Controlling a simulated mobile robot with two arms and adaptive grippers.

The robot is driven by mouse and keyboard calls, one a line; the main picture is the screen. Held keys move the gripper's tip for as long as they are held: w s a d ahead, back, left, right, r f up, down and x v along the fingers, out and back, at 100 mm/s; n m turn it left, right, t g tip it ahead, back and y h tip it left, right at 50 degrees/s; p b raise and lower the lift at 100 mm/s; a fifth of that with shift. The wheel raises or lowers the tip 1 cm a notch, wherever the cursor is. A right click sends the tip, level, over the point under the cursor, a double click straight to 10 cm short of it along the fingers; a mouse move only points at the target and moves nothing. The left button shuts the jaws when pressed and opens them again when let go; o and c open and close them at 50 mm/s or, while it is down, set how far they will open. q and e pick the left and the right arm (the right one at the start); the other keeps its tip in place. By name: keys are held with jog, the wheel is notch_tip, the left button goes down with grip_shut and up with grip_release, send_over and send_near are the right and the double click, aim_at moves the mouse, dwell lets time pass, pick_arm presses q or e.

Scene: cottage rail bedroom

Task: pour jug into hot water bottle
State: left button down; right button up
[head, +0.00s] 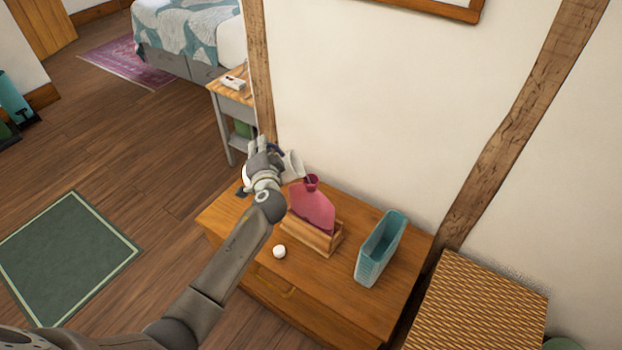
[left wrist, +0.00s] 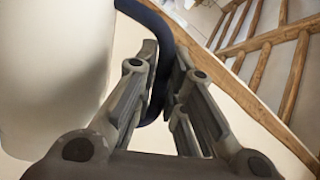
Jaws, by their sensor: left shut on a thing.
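The pink hot water bottle (head: 312,208) stands upright in a wooden holder (head: 322,243) on the wooden chest, its funnel-shaped mouth facing up. My left gripper (head: 270,152) is just left of and above the mouth. It is shut on the dark blue handle of the white jug (head: 293,163). The jug looks tilted to the right, its rim close to the bottle's mouth; I cannot tell whether they touch. In the left wrist view the jug's white body (left wrist: 50,75) fills the left side, and the handle (left wrist: 161,50) runs between the fingers. No water stream shows.
A teal basket (head: 377,252) stands to the right. A wicker piece (head: 480,305) is further right. The wall is close behind.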

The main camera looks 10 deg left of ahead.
pick_arm(q)
jog(key=shift+w+d+r+m+p, duration=0.15)
jog(key=shift+d+r+m+p, duration=0.45)
jog(key=shift+d+r+m, duration=0.25)
dwell(2.1)
jog(key=shift+a, duration=0.15)
jog(key=a+f+n+b, duration=0.2)
jog(key=f, duration=0.1)
jog(key=a+f+n+b, duration=0.1)
jog(key=n, duration=0.1)
jog(key=shift+s+a+f+h+b, duration=0.1)
jog(key=shift+s+f+h+b, duration=0.2)
jog(key=shift+s+f+h, duration=0.1)
jog(key=shift+w+a+r, duration=0.1)
jog(key=shift+r, duration=0.05)
jog(key=shift+a+f+n+g+h+b, duration=0.2)
jog(key=shift+f+n, duration=0.1)
jog(key=shift+f, duration=0.2)
jog(key=shift+a+f+n+g+h+b, duration=0.15)
jog(key=shift+a+f+n, duration=0.1)
jog(key=shift+f, duration=0.2)
jog(key=shift+s+a+f+n+b, duration=0.2)
jog(key=shift+a+f+n+b, duration=0.15)
jog(key=shift+f, duration=0.35)
jog(key=a+f+n+h+b, duration=0.2)
jog(key=a+f+n, duration=0.3)
jog(key=f, duration=0.4)
jog(key=shift+s+a+f+n+h, duration=0.2)
jog(key=shift+s+n+h, duration=0.15)
jog(key=shift+s+h, duration=0.15)
